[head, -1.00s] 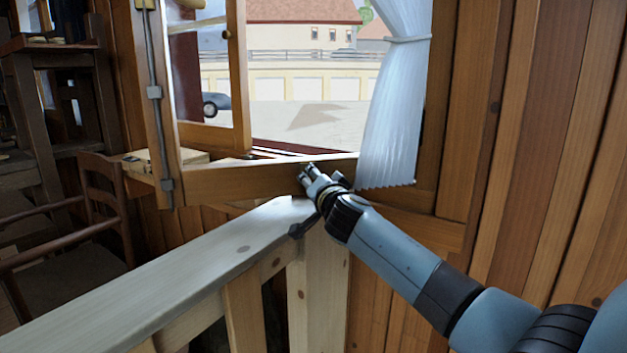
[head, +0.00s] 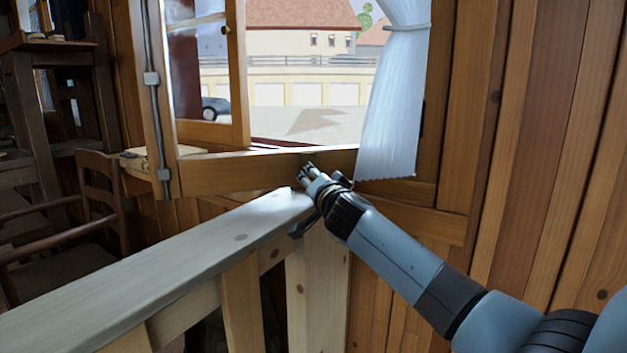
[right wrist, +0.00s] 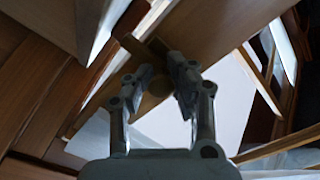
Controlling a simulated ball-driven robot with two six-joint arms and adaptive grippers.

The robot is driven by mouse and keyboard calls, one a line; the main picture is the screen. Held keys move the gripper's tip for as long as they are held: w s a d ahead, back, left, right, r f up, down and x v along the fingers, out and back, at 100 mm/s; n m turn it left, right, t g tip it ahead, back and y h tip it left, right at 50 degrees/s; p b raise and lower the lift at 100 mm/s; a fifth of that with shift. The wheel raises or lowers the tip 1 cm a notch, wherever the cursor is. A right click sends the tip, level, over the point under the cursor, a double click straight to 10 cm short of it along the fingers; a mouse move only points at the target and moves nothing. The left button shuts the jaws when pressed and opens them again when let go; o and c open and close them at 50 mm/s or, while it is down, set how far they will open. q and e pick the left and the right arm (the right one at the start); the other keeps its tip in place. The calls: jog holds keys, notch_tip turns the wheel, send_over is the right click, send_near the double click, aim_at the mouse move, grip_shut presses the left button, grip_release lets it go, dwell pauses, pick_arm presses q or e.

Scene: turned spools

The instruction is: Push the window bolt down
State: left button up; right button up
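The window bolt (head: 153,110) is a thin grey upright rod with small brackets on the edge of the open wooden window sash, in the left part of the head view. My right gripper (head: 304,174) is well to the right of the bolt, in front of the sash's bottom rail (head: 225,175) and just above the end of the pale railing. In the right wrist view its fingers (right wrist: 160,78) are partly apart. A brown wooden piece shows between and beyond them, and I cannot tell if they touch it. My left gripper is out of view.
A pale wooden railing (head: 190,255) runs from lower left up to below my gripper. A white curtain (head: 393,110) hangs at the window's right. A brown chair (head: 98,190) stands at left. A plank wall (head: 540,120) bounds the right side.

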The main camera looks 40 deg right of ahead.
jog(key=o, duration=0.5)
jog(key=shift+f, duration=0.15)
jog(key=shift+o, duration=0.2)
jog(key=v, duration=1.2)
